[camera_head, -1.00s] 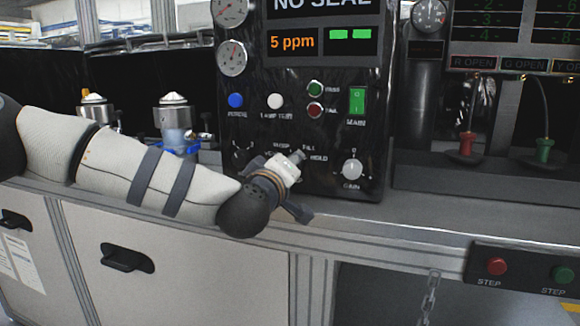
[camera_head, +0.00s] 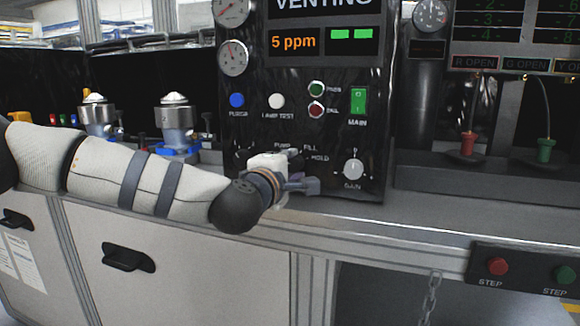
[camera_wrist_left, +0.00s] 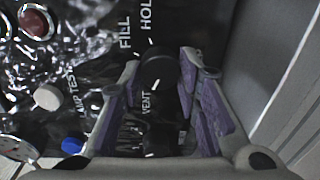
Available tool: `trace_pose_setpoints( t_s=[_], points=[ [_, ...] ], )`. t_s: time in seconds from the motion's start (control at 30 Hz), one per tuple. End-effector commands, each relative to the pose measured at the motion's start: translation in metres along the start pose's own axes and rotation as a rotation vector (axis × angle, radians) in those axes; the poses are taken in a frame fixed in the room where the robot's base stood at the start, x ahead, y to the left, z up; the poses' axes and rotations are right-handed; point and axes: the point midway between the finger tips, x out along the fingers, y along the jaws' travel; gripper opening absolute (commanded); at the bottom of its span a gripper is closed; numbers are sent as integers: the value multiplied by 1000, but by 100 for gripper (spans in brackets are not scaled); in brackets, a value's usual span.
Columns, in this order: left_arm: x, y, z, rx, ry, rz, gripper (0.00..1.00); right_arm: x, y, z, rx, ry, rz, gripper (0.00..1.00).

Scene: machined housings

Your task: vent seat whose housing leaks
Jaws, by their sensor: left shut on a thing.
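My left gripper (camera_head: 293,172) is at the lower part of the black test panel (camera_head: 270,140). In the left wrist view its purple-padded fingers (camera_wrist_left: 160,82) are shut on a dark round selector knob (camera_wrist_left: 157,68). FILL, HOLD and VENT are printed around the knob. In the head view the gripper hides the knob. The panel display (camera_head: 325,5) reads VENTING, with 5 ppm and two green bars below. Two metal housings stand left of the panel, the nearer one (camera_head: 174,118) on a blue seat and the other (camera_head: 97,112) further left. My right gripper is not in view.
The panel also has a white GAIN knob (camera_head: 353,169), a green MAIN switch (camera_head: 358,100) and a blue PURGE button (camera_head: 237,100). Red (camera_head: 467,145) and green (camera_head: 545,150) plugs stand at right. STEP buttons (camera_head: 497,266) sit on the bench front.

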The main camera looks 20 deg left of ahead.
Motion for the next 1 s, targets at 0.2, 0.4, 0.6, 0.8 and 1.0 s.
trace_pose_setpoints(
  t_s=[0.2,0.4,0.6,0.8,1.0],
  points=[
    [0,0,0,-36,-4,-1,2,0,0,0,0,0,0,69],
    [0,0,0,-43,-5,-1,2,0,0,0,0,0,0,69],
    [0,0,0,-42,-4,-1,2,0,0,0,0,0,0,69],
    [0,0,0,-41,-4,0,50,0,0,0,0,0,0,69],
    [0,0,0,-40,-4,0,50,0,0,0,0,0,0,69]
  ],
)
